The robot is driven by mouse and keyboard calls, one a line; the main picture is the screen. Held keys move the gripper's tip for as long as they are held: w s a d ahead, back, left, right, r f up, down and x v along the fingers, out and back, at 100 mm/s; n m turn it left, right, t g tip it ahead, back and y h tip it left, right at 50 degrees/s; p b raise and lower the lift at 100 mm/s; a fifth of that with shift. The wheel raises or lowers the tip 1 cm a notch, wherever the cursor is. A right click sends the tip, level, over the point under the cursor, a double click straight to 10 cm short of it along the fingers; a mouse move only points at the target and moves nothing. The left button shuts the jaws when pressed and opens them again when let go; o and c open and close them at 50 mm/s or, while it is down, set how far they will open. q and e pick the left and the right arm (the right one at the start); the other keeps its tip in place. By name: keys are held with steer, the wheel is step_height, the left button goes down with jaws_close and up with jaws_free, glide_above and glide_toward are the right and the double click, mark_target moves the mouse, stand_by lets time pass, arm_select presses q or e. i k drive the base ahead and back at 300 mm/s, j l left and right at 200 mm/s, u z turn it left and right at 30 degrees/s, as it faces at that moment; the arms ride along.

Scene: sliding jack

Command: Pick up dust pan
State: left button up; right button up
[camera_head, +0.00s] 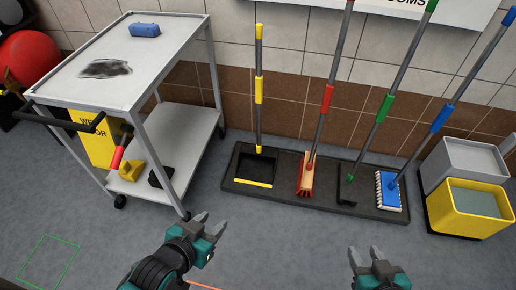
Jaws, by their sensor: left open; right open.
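The dust pan (256,167) is black with a yellow front lip and stands at the left end of a dark floor tray (330,201) against the wall. Its long upright handle (259,89) is grey with yellow grips. My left gripper (211,226) is open and empty, in front of the cart and nearer to me than the dust pan, apart from it. My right gripper (366,252) is open and empty, in front of the tray's right part, apart from everything.
A red-handled broom (306,172), a green-handled tool (347,190) and a blue-handled brush (390,190) stand in the same tray. A grey cart (125,62) stands left. A yellow mop bucket (470,212) stands right. The floor before the tray is clear.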

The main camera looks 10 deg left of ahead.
mark_target(257, 164)
steer(key=i+z, duration=0.1)
steer(key=i, duration=1.45)
